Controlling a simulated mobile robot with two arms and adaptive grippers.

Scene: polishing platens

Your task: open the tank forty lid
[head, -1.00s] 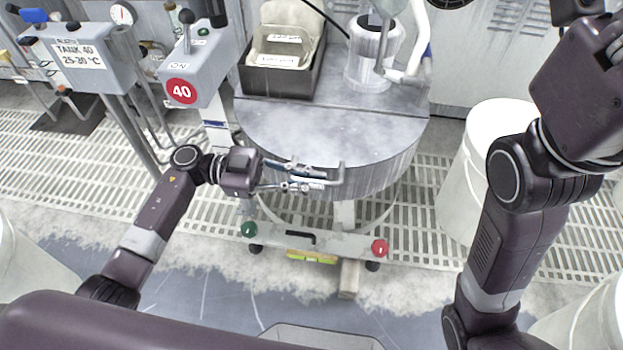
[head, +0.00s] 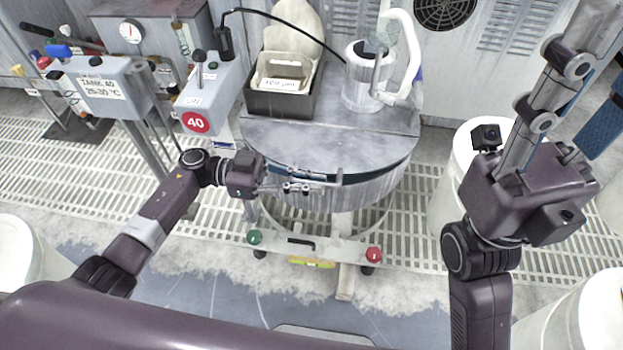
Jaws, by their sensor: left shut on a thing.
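The tank forty lid (head: 310,145) is a round grey metal cover with a flat rear deck, on a round tank (head: 370,190). A dark gap shows between the lid's front rim and the tank wall, so the front edge is slightly raised. My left gripper (head: 312,183) is at the front of the lid, shut on its bar handle (head: 338,178). The fingers hide part of the handle. My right gripper (head: 560,75) is raised at the right, away from the lid; its fingertips are not clearly seen.
A dark bin (head: 285,103) and a metal cylinder (head: 361,85) with a white hose stand on the rear deck. The control box (head: 200,95) marked 40 is at left. White barrels (head: 455,160) stand at right. A foot bar (head: 310,246) is below the tank.

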